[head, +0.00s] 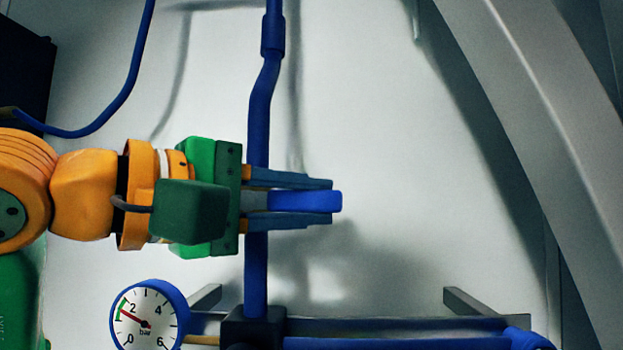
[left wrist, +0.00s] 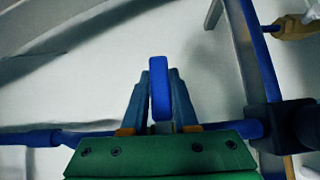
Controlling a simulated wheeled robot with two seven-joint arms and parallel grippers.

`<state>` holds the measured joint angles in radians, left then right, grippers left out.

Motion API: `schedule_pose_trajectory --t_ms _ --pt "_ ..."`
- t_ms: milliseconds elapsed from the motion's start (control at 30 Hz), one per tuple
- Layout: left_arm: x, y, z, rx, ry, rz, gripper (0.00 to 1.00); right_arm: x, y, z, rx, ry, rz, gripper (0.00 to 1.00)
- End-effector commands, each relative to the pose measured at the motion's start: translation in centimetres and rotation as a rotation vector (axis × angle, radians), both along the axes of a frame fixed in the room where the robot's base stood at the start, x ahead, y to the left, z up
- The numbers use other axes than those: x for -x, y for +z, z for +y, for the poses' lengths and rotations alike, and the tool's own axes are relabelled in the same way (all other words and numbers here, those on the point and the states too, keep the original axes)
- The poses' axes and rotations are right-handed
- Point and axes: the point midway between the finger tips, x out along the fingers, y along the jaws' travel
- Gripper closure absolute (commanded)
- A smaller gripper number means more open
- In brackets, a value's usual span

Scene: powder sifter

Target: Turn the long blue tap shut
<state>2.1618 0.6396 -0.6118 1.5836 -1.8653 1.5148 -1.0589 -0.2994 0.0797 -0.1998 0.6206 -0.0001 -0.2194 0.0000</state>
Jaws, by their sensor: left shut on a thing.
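The long blue tap handle (head: 322,201) lies level in the head view, pointing right across the upright blue pipe (head: 257,145). My left gripper (head: 332,202) comes in from the left and is shut on the handle, one finger above it and one below. In the left wrist view the handle (left wrist: 159,92) stands between the two fingers of my left gripper (left wrist: 159,85), and its tip reaches past them. The tap's body is hidden behind the gripper. My right gripper does not show.
A round pressure gauge (head: 148,318) sits at the lower left beside a dark block (head: 252,326) under the pipe. A blue level pipe (head: 400,343) runs along the bottom. A grey slanted beam (head: 545,150) stands at right. The pale wall between is clear.

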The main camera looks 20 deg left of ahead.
Motion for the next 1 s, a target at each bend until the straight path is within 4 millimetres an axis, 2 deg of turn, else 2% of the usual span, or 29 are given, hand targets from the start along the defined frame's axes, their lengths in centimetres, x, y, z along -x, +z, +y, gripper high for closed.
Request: schedule_pose_trajectory --t_ms 167,200,300,633,900,1000 --pt "0.0 -0.1 -0.1 -0.003 -0.002 -0.001 1.0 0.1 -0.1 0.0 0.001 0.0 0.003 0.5" --pt "0.0 -0.1 -0.1 -0.003 -0.003 -0.001 0.68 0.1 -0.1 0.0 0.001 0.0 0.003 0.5" --pt "0.0 -0.1 -0.1 -0.002 -0.002 -0.002 0.43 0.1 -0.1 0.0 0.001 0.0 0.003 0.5" --pt "0.4 -0.1 0.2 0.0 -0.001 -0.004 0.43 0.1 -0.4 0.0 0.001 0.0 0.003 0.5" --pt "5.2 -0.1 2.8 0.001 0.0 -0.006 0.43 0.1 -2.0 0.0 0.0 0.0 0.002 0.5" --pt "6.1 -0.1 3.2 -0.001 -0.002 -0.005 0.43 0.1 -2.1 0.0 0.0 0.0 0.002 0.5"
